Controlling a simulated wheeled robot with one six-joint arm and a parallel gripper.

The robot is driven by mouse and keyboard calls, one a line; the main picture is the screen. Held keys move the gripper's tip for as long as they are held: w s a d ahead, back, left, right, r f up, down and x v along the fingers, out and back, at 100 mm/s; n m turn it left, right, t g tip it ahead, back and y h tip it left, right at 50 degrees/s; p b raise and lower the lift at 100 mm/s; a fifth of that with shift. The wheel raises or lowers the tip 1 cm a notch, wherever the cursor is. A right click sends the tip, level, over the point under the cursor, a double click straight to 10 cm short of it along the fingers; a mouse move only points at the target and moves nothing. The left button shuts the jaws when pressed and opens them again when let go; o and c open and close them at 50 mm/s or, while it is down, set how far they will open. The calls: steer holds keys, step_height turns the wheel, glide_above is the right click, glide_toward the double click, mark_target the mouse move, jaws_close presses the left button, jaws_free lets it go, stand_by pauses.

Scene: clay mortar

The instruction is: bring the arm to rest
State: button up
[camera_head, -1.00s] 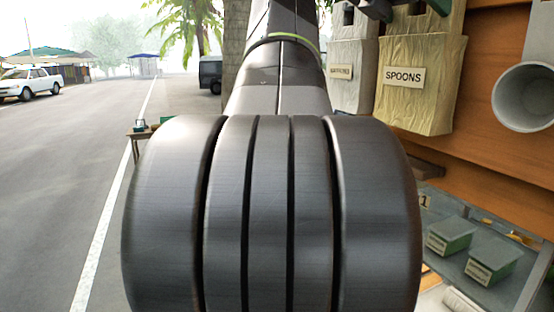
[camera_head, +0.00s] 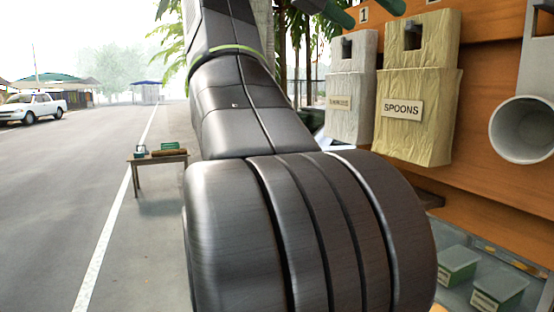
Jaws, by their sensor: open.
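My arm (camera_head: 255,120) fills the middle of the head view. Its large dark ribbed joint (camera_head: 310,235) is at the bottom, close to the camera, and a link with a green-yellow ring runs up and leans left, out of the top edge. My gripper is outside the picture, so its fingers and anything near them are hidden.
On the right is a wooden stall wall with a bag labelled SPOONS (camera_head: 415,135), a paler bag (camera_head: 350,105) and a white round tube (camera_head: 522,130). Green-lidded boxes (camera_head: 498,290) lie below. A small table (camera_head: 160,172) stands left of my arm; open road lies beyond.

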mark_target(418, 51)
steer(key=x, duration=1.3)
steer(key=shift+d+f, duration=0.1)
steer(key=shift+d, duration=0.25)
steer(key=shift+a+r, duration=0.15)
steer(key=shift+r, duration=0.15)
steer(key=s+a+r, duration=0.1)
steer(key=s+a, duration=0.2)
steer(key=a, duration=0.5)
steer(key=shift+s+a, duration=0.35)
steer(key=shift+r, duration=0.1)
